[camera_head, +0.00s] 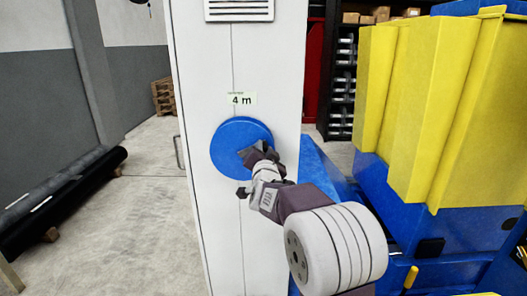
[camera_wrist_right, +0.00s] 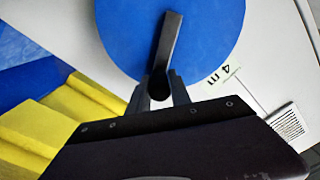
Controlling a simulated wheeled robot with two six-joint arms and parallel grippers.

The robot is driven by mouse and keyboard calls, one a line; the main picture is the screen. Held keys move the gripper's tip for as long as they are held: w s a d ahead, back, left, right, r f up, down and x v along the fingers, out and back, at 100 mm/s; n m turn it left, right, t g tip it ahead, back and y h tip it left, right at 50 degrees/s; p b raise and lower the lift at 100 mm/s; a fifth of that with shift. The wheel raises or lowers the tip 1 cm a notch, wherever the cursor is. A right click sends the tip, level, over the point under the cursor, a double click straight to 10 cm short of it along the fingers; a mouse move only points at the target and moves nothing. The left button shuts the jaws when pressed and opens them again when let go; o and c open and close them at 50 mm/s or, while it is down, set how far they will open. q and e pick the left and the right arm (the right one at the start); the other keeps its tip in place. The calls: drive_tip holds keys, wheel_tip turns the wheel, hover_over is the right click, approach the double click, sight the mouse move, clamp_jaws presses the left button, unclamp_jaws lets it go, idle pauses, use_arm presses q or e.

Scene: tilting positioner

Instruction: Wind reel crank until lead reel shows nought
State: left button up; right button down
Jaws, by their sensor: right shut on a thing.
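The lead reel is a blue disc (camera_head: 228,140) on the front of a white cabinet. It also fills the top of the right wrist view (camera_wrist_right: 210,35). A label (camera_head: 241,99) above it reads "4 m". The dark grey reel crank (camera_wrist_right: 171,40) lies across the disc from near its centre to past its rim. My right gripper (camera_wrist_right: 160,88) is shut on the crank's outer end. In the head view my right gripper (camera_head: 262,160) partly hides the crank and the disc's lower right. My left gripper does not show.
The white cabinet (camera_head: 215,230) has a vent (camera_head: 238,10) at its top. Yellow ribbed panels (camera_head: 415,100) on a blue base (camera_head: 440,225) stand close on the right. A black roll (camera_head: 65,195) lies on the floor at left. Open floor (camera_head: 130,240) lies between roll and cabinet.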

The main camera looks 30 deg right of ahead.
drive_tip(key=c, duration=1.2)
unclamp_jaws()
drive_tip(key=shift+o, duration=0.2)
drive_tip(key=v, duration=0.9)
